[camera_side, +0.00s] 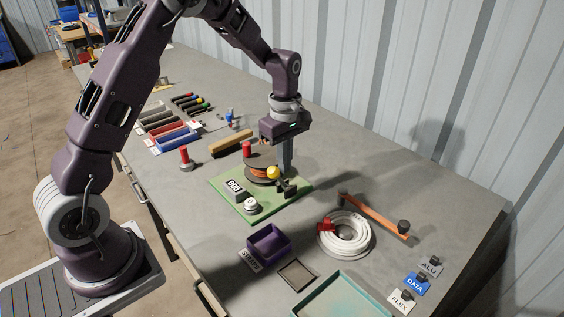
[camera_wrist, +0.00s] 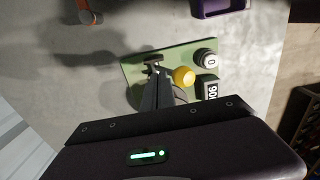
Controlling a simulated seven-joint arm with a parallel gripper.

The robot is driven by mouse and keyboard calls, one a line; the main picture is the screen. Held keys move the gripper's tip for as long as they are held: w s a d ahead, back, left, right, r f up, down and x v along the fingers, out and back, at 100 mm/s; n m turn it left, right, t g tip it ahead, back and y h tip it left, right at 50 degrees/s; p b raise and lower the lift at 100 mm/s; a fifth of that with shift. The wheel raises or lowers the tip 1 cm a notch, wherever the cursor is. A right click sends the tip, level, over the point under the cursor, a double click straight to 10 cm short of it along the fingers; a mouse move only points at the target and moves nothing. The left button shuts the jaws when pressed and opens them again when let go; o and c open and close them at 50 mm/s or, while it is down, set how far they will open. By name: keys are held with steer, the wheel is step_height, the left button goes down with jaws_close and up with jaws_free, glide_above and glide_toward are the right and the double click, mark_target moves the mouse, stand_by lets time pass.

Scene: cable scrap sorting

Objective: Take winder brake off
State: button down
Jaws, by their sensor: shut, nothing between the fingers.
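The winder stands on a green base plate (camera_side: 237,205) in the middle of the table, with a dark spool (camera_side: 262,162) carrying orange cable. A yellow ball knob (camera_side: 273,172) sits at the spool's front; it also shows in the wrist view (camera_wrist: 183,76). A small black fitting (camera_side: 288,188), which looks like the brake, is at the plate's right edge; the wrist view shows it too (camera_wrist: 153,58). My gripper (camera_side: 286,172) points down, shut and empty, right at this fitting, beside the yellow knob. I cannot tell whether the fingertips touch the fitting.
A counter (camera_side: 235,187) and a white knob (camera_side: 251,204) sit on the plate's front. A red-topped post (camera_side: 185,158) and brown block (camera_side: 231,143) stand left and behind. A purple bin (camera_side: 268,243), white cable coil (camera_side: 346,238) and orange bar (camera_side: 372,215) lie nearer.

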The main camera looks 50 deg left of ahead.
step_height(320, 180, up, 6)
stand_by(0.4)
steer(key=shift+w+r, duration=0.1)
steer(key=s+d+r+m+t, duration=0.1)
steer(key=s+d+r+m, duration=0.1)
steer(key=s+r+m, duration=0.35)
steer(key=s+d+r+m+t, duration=0.2)
steer(key=s+d+r+m, duration=0.1)
steer(key=s+r, duration=0.45)
steer(key=s+d+f+m+t, duration=0.1)
steer(key=s+d+m+t, duration=0.1)
steer(key=s+m, duration=0.7)
steer(key=s, duration=0.5)
steer(key=shift+s+d+f+t, duration=0.2)
steer(key=shift+s+t, duration=0.1)
steer(key=shift+s, duration=0.1)
